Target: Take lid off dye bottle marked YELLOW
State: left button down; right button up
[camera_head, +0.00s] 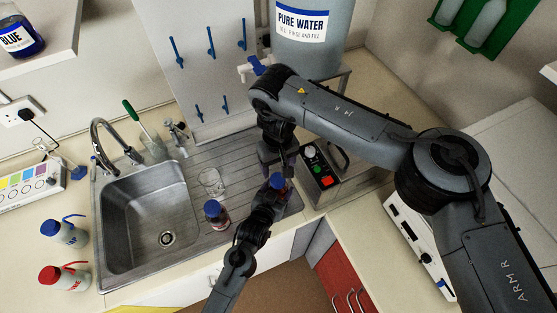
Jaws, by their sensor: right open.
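A blue lid (277,181) shows at the right end of the draining board, directly below my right gripper. The bottle under it is mostly hidden by my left gripper, and I cannot read a label. My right gripper (277,163) points down, open, close above or around the lid; I cannot tell if it touches. My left gripper (268,207) reaches up from below, right at this bottle; whether its fingers are closed on it is hidden. Another bottle with a blue lid (214,215) and dark reddish contents stands on the draining board to the left, its label unreadable.
A clear beaker (212,182) stands behind the second bottle. The sink (150,222) is left. A control box with buttons (322,172) stands close right of my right gripper. A PURE WATER tank (308,40) is behind. A BLUE bottle (22,40) sits on the left shelf.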

aim_at(278, 179)
jog(key=shift+f, duration=3.6)
jog(key=shift+c, duration=0.4)
